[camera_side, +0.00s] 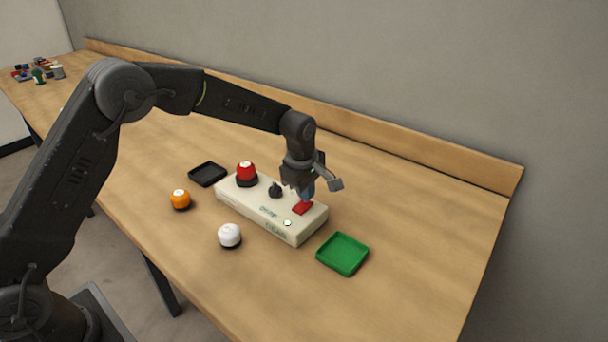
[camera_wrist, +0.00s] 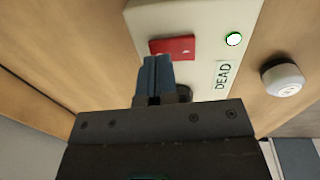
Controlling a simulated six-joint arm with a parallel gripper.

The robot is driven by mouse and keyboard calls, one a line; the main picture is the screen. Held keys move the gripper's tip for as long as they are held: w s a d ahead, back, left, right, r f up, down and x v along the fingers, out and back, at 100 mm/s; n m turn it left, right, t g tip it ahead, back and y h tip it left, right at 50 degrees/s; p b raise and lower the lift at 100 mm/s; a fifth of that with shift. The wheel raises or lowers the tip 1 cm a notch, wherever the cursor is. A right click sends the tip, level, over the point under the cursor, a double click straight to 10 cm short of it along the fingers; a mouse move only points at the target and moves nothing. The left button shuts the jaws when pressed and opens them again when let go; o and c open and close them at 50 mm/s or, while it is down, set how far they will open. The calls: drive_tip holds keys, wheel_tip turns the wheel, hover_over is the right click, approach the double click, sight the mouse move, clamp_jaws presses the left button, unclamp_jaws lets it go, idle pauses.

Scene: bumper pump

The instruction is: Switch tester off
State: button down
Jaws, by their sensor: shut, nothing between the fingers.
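The tester is a long cream box (camera_side: 258,212) on the table; its end also shows in the wrist view (camera_wrist: 205,20). A red rocker switch (camera_side: 302,208) sits on its right part and shows in the wrist view (camera_wrist: 172,46). A lit white lamp with a green rim (camera_side: 287,223) is near it, beside a label reading "DEAD" (camera_wrist: 223,76). My gripper (camera_side: 308,196) is shut and empty, pointing down just by the switch. In the wrist view its blue fingertips (camera_wrist: 156,60) overlap the switch's lower edge; I cannot tell whether they touch.
The table's right side is clear.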

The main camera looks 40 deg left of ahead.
drive_tip(key=shift+w+f, duration=0.1)
drive_tip(key=shift+f, duration=0.65)
drive_tip(key=shift+f, duration=0.2)
drive_tip(key=shift+s+r, duration=0.25)
drive_tip(key=shift+s, duration=0.45)
drive_tip(key=shift+r, duration=0.15)
wheel_tip(320, 180, up, 14)
drive_tip(key=w, duration=0.1)
drive_tip(key=shift+w, duration=0.35)
